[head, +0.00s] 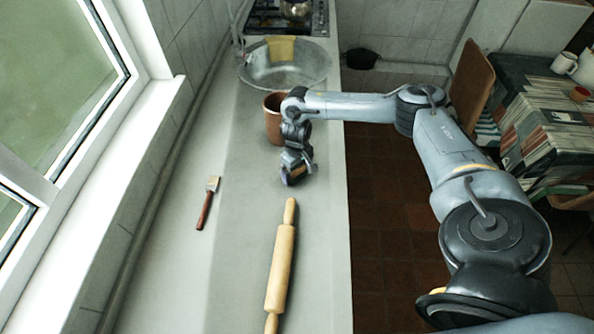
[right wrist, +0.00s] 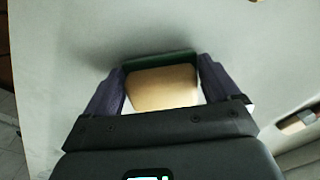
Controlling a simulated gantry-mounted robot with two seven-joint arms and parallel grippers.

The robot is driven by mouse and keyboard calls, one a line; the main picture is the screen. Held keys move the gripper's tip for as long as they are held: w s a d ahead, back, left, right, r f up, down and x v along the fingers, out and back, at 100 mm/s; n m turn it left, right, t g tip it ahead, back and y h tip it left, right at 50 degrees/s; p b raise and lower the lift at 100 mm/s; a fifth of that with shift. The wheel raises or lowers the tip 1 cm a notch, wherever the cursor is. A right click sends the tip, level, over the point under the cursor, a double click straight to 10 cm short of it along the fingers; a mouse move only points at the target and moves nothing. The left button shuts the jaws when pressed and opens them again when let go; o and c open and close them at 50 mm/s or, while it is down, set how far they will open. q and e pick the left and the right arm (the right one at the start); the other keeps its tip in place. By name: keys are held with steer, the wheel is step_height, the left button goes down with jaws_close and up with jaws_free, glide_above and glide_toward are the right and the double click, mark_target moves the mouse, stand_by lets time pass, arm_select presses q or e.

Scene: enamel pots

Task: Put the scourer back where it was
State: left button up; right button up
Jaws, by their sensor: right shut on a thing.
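The scourer (right wrist: 162,90), a tan block with a dark green edge, sits between the two fingers of my right gripper (right wrist: 160,88) in the right wrist view. The fingers are shut on its two sides. In the head view my right gripper (head: 294,180) points down low over the grey counter, just in front of the brown pot. The scourer is mostly hidden by the gripper there. I cannot tell whether it touches the counter. My left gripper is not in view.
The brown pot (head: 272,122) stands behind the gripper. A metal basin (head: 257,76) with a yellow cloth (head: 281,48) over its rim is farther back. A rolling pin (head: 280,266) lies in front and a brush (head: 208,204) to the left. The counter (head: 245,190) between them is clear.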

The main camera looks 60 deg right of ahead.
steer(key=shift+f, duration=0.1)
steer(key=o, duration=0.7)
steer(key=shift+c, duration=0.2)
